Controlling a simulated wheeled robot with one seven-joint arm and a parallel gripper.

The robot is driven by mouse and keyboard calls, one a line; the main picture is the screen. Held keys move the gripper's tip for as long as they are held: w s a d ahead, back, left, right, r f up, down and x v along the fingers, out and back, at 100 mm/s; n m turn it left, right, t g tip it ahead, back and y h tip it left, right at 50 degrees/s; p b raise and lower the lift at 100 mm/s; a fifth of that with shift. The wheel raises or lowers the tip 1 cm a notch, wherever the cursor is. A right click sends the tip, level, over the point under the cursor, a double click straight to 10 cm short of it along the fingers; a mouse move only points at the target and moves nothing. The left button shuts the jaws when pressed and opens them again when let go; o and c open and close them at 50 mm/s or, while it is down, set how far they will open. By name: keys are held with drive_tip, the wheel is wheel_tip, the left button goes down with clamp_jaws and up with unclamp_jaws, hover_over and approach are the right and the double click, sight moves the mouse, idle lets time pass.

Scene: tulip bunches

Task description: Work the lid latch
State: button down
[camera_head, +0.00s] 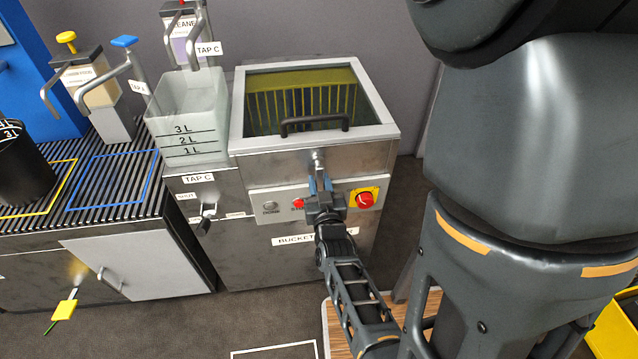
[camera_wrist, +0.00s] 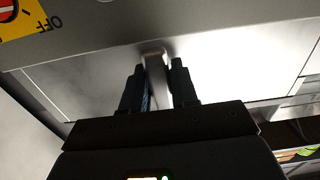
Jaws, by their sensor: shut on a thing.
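The bucket washer has a framed glass lid (camera_head: 260,100) with a dark handle (camera_head: 315,123), and the lid lies closed on top. The lid latch (camera_head: 317,158) is a small metal piece on the front, below the lid's front edge. My gripper (camera_head: 319,181) is at the washer's front, shut on the latch. In the wrist view the latch (camera_wrist: 155,62) stands between the two dark fingers of my gripper (camera_wrist: 158,85). The fingers hide the latch's lower part.
Just below the latch is a control panel with a red knob (camera_head: 365,199) and a red button (camera_head: 298,203). A clear measuring container (camera_head: 190,110) stands left of the lid under a tap. A slatted counter (camera_head: 110,185) lies further left.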

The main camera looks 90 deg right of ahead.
drive_tip(key=c, duration=1)
unclamp_jaws()
drive_tip(key=shift+o, duration=0.2)
drive_tip(key=shift+a, duration=0.1)
drive_tip(key=a, duration=0.7)
drive_tip(key=shift+s+a+b, duration=0.35)
drive_tip(key=shift+s, duration=0.05)
drive_tip(key=shift+w, duration=0.1)
